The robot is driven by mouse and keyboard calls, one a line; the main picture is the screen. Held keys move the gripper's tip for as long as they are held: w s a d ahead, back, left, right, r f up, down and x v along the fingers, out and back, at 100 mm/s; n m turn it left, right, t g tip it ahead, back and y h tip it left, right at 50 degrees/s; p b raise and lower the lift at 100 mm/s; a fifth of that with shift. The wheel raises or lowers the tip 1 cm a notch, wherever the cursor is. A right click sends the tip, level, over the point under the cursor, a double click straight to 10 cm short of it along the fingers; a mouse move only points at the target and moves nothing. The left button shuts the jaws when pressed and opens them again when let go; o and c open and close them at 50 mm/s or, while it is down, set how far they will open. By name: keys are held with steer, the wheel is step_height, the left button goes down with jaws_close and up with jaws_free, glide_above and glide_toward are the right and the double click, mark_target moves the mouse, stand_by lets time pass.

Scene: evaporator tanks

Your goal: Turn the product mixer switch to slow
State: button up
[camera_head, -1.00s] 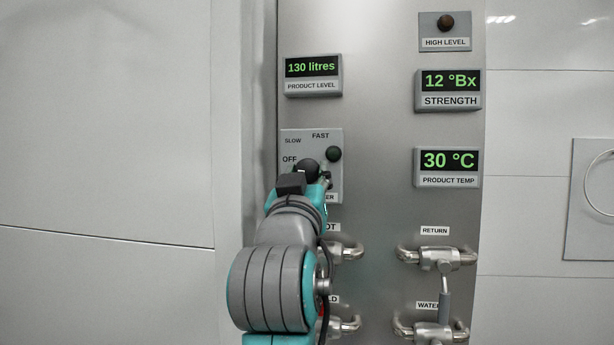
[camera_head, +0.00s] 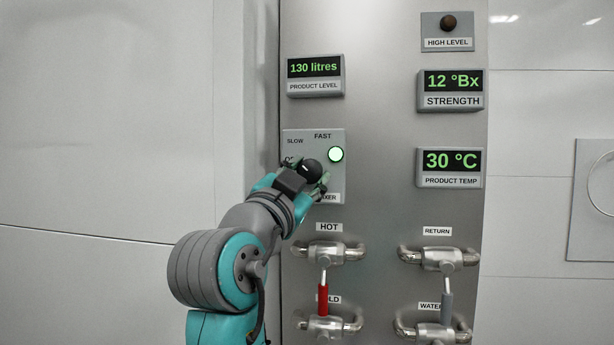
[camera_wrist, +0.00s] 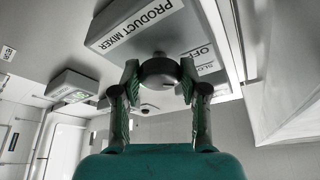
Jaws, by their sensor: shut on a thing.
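The product mixer switch panel (camera_head: 337,189) is a grey box with SLOW, FAST and partly hidden OFF labels. Its round black knob (camera_head: 311,170) is in front of my gripper (camera_head: 305,182). In the wrist view the knob (camera_wrist: 159,73) sits between the two green fingers of my gripper (camera_wrist: 160,80), which are shut on it. The panel (camera_wrist: 140,22) shows upside down there, tilted. The knob's pointer direction is hard to tell in the head view.
Displays for product level (camera_head: 315,75), strength (camera_head: 451,90) and product temp (camera_head: 449,167) are around the panel. Below are pipe valves, one with a red handle (camera_head: 323,299) and one with a grey handle (camera_head: 447,307). A white wall stands close on the left.

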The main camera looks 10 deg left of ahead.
steer(key=shift+m, duration=0.3)
steer(key=o, duration=1.1)
steer(key=v, duration=1.2)
steer(key=shift+a, duration=0.15)
